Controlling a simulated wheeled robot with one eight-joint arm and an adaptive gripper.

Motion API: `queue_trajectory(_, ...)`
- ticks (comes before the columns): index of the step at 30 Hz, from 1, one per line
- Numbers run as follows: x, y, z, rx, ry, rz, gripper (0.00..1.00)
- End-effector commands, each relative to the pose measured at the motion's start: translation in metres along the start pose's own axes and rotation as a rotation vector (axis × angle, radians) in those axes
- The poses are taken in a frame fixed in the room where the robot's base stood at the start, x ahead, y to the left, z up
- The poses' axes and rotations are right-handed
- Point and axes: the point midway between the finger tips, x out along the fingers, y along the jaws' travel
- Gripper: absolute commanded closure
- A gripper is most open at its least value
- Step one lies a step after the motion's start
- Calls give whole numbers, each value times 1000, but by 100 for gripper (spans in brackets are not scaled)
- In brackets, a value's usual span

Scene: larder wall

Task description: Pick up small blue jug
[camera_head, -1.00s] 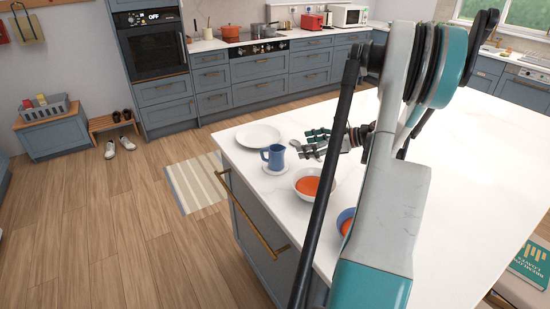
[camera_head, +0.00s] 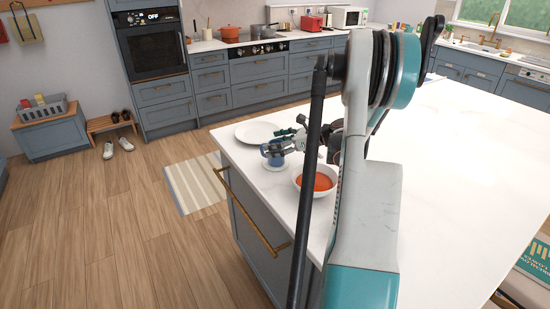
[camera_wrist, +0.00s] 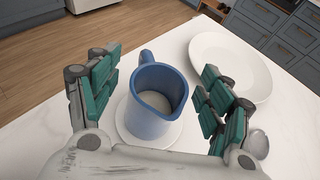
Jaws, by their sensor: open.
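The small blue jug (camera_wrist: 155,98) stands upright on a white saucer (camera_wrist: 126,139) in the wrist view, its handle pointing away from me. My gripper (camera_wrist: 158,85) is open, with one green-padded finger to the left of the jug and the other to the right. Gaps show between the jug and both fingers. In the head view the jug (camera_head: 269,155) is partly hidden by my gripper (camera_head: 285,146) at the left end of the white island top. Whether the fingers touch the jug cannot be told there.
A white plate (camera_head: 257,132) lies just beyond the jug; it also shows in the wrist view (camera_wrist: 229,60). A bowl of orange-red food (camera_head: 321,182) stands nearer on the island. The island's left edge is close to the jug. The right of the worktop (camera_head: 470,160) is clear.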

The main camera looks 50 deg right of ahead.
Motion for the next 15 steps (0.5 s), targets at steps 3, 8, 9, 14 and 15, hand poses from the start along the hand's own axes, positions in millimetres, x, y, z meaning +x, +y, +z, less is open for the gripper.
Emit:
queue_trajectory(3, 4, 0, 0, 0, 0, 0, 27)
queue_trajectory(8, 4, 0, 1, 0, 0, -1, 31)
queue_trajectory(9, 4, 0, 1, 0, 0, -1, 40)
queue_trajectory(14, 4, 0, 0, 0, 0, -1, 77)
queue_trajectory(15, 4, 0, 0, 0, 0, -1, 83)
